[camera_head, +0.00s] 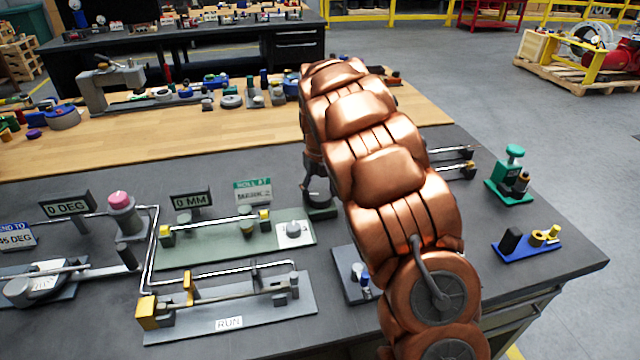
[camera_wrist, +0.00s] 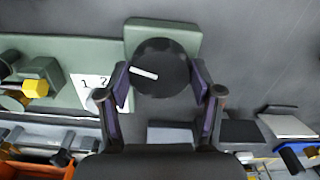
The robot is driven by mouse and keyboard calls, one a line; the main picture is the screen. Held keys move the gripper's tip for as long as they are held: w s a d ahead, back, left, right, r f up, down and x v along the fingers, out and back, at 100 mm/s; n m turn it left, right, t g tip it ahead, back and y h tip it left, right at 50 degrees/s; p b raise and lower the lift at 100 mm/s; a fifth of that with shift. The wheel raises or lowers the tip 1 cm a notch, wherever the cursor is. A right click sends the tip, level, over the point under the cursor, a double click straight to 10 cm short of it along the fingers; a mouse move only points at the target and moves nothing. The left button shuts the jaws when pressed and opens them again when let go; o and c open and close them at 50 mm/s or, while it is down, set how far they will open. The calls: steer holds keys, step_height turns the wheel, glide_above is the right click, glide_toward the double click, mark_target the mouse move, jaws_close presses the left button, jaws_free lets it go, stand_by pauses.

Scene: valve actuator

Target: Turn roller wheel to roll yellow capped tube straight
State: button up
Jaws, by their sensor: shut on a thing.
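The roller wheel is a dark round knob with a white line on top (camera_wrist: 158,70), on a green base plate. The line points to the left and slightly up in the wrist view. In the head view the wheel (camera_head: 320,198) is partly hidden by my arm. My gripper (camera_wrist: 162,84) has one finger on each side of the wheel and is shut on it. The tube (camera_head: 214,224) is a thin silver rod with yellow caps on the green plate, left of the wheel; one yellow cap (camera_wrist: 35,88) shows in the wrist view.
A "0 MM" display (camera_head: 191,201) and a "ROLL AT MARK 2" sign (camera_head: 253,190) stand behind the tube. A white marked plate (camera_wrist: 93,90) lies beside the wheel. A bent-pipe fixture (camera_head: 230,308) stands in front. A green stand (camera_head: 509,175) and blue tray (camera_head: 526,247) are right.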

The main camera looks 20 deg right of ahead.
steer(key=shift+r+m+p, duration=0.35)
steer(key=shift+m+p, duration=0.35)
steer(key=shift+p, duration=1.45)
steer(key=shift+f+m+p, duration=0.35)
steer(key=shift+m+p, duration=0.15)
steer(key=shift+p, duration=1.05)
steer(key=o, duration=1.1)
steer(key=shift+o, duration=0.2)
steer(key=shift+f+n+b, duration=0.25)
steer(key=shift+n+b, duration=0.05)
steer(key=shift+b, duration=0.9)
steer(key=n+b, duration=0.1)
steer(key=b, duration=0.3)
steer(key=shift+b, duration=0.35)
steer(key=n+b, duration=0.1)
steer(key=b, duration=0.1)
steer(key=shift+b, duration=0.4)
